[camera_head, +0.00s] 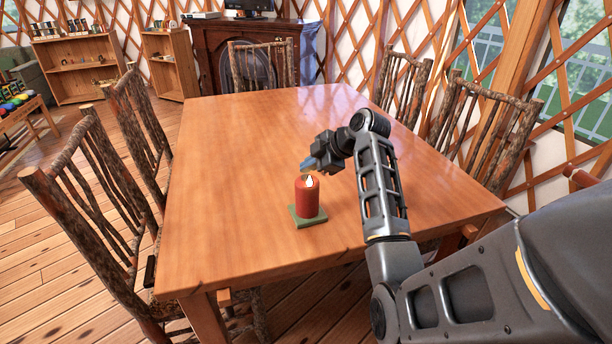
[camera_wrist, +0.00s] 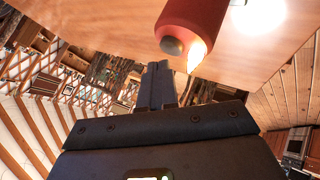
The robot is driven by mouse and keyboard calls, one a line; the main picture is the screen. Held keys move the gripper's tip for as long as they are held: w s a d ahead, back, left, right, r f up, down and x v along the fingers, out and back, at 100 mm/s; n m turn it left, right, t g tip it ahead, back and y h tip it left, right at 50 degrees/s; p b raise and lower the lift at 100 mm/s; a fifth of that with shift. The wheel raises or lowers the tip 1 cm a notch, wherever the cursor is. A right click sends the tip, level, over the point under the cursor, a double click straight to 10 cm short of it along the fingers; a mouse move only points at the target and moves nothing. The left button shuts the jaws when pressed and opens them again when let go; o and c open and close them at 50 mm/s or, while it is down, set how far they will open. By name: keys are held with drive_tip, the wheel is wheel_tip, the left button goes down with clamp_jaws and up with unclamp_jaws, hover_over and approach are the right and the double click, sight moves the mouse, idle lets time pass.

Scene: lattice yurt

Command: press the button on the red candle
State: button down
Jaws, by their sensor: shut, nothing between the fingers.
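The red candle (camera_head: 307,198) stands upright on a small green base (camera_head: 308,217) on the wooden table, with a lit flame tip on top. In the wrist view the candle (camera_wrist: 192,22) shows at the top, with a dark round button (camera_wrist: 172,46) on its end face beside the glowing flame (camera_wrist: 197,55). My gripper (camera_head: 308,164) is just above and behind the candle in the head view, apart from it. In the wrist view the gripper's fingers (camera_wrist: 157,84) are together and empty, their tips a little short of the button.
The wooden table (camera_head: 230,150) is otherwise clear. Rustic chairs stand around it, one at the near left (camera_head: 85,200) and one at the right (camera_head: 490,125). Shelves (camera_head: 80,68) and a dark fireplace cabinet (camera_head: 215,50) stand at the back.

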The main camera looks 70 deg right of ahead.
sight(309, 178)
drive_tip(key=shift+r+p, duration=2.2)
drive_tip(key=shift+r, duration=0.7)
